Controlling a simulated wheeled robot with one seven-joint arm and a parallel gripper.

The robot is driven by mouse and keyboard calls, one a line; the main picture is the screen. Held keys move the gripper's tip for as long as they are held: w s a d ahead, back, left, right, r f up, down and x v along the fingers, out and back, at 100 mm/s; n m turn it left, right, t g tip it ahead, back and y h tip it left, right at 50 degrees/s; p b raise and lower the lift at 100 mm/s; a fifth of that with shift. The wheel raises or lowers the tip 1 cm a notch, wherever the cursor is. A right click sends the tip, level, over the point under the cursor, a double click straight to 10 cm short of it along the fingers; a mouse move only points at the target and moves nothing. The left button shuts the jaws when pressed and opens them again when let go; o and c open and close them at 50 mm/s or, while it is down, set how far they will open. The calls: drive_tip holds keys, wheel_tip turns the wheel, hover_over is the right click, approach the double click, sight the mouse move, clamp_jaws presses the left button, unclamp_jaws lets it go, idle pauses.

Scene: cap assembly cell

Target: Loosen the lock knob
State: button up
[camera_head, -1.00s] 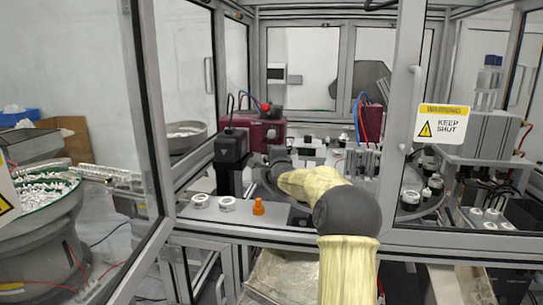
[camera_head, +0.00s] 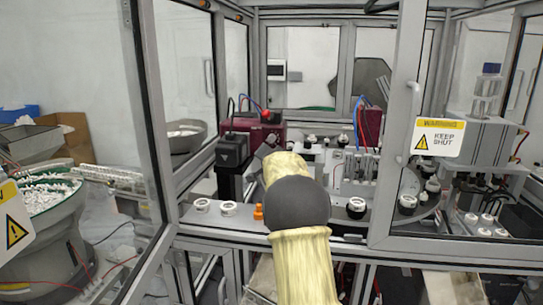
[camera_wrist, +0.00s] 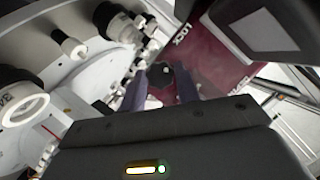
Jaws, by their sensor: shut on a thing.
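The lock knob (camera_wrist: 159,75) is black and lobed. It shows in the wrist view in front of a dark red housing (camera_wrist: 205,78) with a plate reading "LOCK" (camera_wrist: 184,40). My gripper (camera_wrist: 166,85) has one finger on each side of the knob and is shut on it. In the head view the dark red unit (camera_head: 262,133) stands inside the cell at the left, and my arm hides the knob and the fingers there.
A round plate (camera_wrist: 95,90) with black and white cap parts lies left of my gripper in the wrist view. White rings (camera_head: 228,208) and an orange piece (camera_head: 258,212) stand on the front ledge. The cell's frame post (camera_head: 398,125) rises right of my arm.

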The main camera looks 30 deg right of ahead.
drive_tip(key=n+g+h, duration=0.1)
drive_tip(key=n, duration=0.2)
drive_tip(key=n+g+h, duration=0.2)
drive_tip(key=n, duration=0.1)
drive_tip(key=shift+w+a+n+g, duration=0.15)
drive_tip(key=shift+n+g, duration=0.15)
drive_tip(key=shift+n, duration=0.1)
idle(0.4)
drive_tip(key=o, duration=1)
drive_tip(key=shift+c, duration=0.2)
drive_tip(key=shift+a, duration=0.15)
drive_tip(key=b+v, duration=0.6)
drive_tip(key=v, duration=1.1)
drive_tip(key=shift+a, duration=0.1)
